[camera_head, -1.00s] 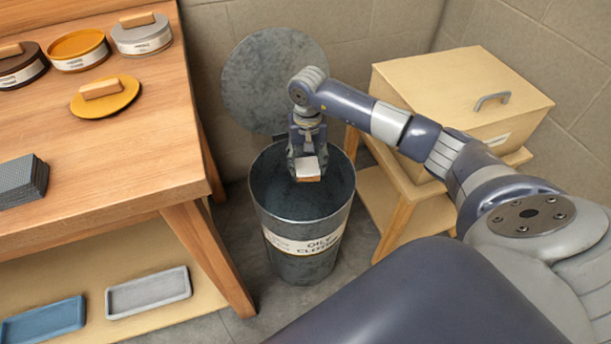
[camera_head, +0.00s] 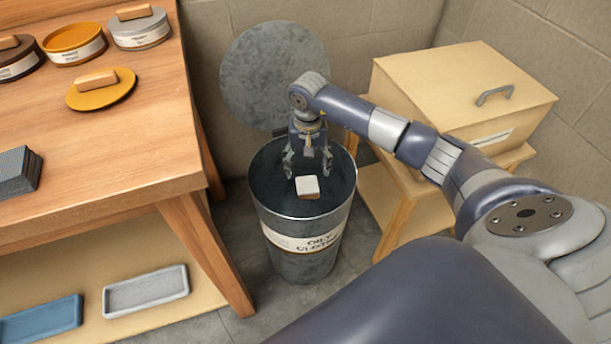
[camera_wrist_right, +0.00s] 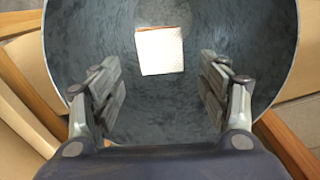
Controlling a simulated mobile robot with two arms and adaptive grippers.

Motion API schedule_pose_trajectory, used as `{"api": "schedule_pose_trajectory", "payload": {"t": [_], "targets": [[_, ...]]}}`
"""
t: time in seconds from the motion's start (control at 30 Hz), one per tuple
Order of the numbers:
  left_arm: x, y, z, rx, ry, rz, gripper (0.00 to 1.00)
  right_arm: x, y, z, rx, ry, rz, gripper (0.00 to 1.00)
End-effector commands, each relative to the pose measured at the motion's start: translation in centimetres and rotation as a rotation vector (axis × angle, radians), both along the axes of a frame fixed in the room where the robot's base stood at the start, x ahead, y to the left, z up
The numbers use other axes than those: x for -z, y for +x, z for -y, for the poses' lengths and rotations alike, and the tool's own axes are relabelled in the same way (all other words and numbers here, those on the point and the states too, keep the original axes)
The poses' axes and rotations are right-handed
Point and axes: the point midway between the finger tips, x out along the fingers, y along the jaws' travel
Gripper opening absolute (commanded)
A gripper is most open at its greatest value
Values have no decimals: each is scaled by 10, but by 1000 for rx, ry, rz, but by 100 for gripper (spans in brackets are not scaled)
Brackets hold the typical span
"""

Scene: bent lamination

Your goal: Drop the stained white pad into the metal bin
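The white pad (camera_head: 307,186) with a brown stained edge is below my right gripper, within the mouth of the metal bin. It also shows in the right wrist view (camera_wrist_right: 160,51), apart from both fingers. Whether it is falling or resting on something I cannot tell. The metal bin (camera_head: 305,262) stands on the floor with its round lid raised behind it and a label on its front. My right gripper (camera_head: 308,172) is open and empty over the bin; its spread fingers (camera_wrist_right: 164,85) show in the wrist view. My left gripper is not in view.
A wooden workbench (camera_head: 150,150) at left carries round tins, a yellow lid (camera_head: 100,95) with a wooden handle, and a dark stack of sheets (camera_head: 18,172). Trays lie on its lower shelf. A wooden box (camera_head: 460,85) stands right of the bin.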

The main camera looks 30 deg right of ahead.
Motion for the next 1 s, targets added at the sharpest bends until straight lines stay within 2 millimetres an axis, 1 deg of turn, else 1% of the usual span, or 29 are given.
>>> {"api": "schedule_pose_trajectory", "payload": {"t": [0.3, 0.43, 0.57, 0.8, 0.9, 1.0], "targets": [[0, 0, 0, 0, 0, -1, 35, -1, 0, 0, 0, 0, 0, 74], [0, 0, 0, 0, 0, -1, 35, -10, 1, 0, 0, -1, 3, 74], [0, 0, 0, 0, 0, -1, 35, -33, 1, 1, -1, -1, 5, 74], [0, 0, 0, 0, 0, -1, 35, -84, 1, 1, 0, -1, 5, 74], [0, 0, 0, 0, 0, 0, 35, -100, 1, 1, 0, -1, 3, 74], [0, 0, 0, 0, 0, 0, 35, -112, 0, 0, 0, 0, 1, 74]]}}
